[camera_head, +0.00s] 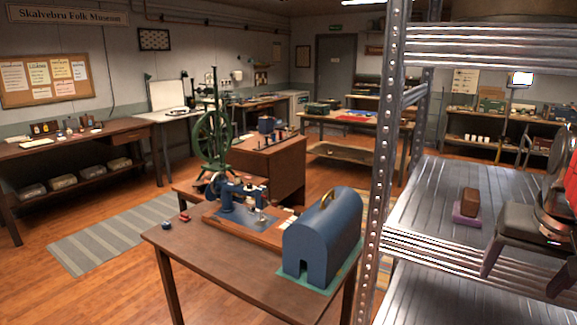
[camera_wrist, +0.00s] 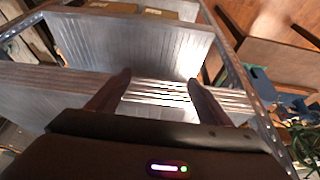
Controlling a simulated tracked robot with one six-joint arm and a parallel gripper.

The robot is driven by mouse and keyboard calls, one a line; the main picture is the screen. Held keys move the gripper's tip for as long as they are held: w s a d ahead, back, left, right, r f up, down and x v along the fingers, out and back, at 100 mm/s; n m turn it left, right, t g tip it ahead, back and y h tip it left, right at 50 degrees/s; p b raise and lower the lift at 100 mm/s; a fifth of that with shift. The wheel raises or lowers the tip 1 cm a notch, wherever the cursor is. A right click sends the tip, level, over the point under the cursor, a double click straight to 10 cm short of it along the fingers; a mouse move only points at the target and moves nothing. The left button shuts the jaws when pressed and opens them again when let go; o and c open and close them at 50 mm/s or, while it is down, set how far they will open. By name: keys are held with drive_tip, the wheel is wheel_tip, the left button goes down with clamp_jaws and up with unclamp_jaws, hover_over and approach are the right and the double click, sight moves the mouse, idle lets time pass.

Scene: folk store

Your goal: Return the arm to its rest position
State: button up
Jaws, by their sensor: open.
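My arm reaches in from the right edge of the head view. My gripper (camera_head: 524,272) is above the metal shelf (camera_head: 425,205), to the right of a brown block. In the wrist view my gripper (camera_wrist: 158,82) has its two fingers spread apart with nothing between them. Beyond the fingers are a ribbed metal shelf board (camera_wrist: 140,45) and its bright front edge. Whether the fingers touch the shelf cannot be told.
The brown block (camera_head: 470,196) rests on a purple base (camera_head: 466,217) on the shelf. A perforated steel post (camera_head: 384,140) stands left of it. A wooden table (camera_head: 205,262) holds a sewing machine (camera_head: 242,193) and a blue domed case (camera_head: 322,235). Open floor lies at left.

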drive_tip(key=s+a+f+n+y, duration=0.1)
drive_tip(key=a+f, duration=0.3)
drive_tip(key=a, duration=0.4)
drive_tip(key=s+a+f+n+t, duration=0.1)
drive_tip(key=s+a+f+n, duration=0.2)
drive_tip(key=a+f, duration=0.2)
drive_tip(key=s+a+f+n+y, duration=0.1)
drive_tip(key=a+f+n, duration=0.2)
drive_tip(key=a, duration=0.8)
wheel_tip(320, 180, down, 2)
drive_tip(key=shift+s+a+f+t+y, duration=0.1)
drive_tip(key=shift+s+a+t+y, duration=0.2)
drive_tip(key=shift+s, duration=0.1)
drive_tip(key=shift+c, duration=0.2)
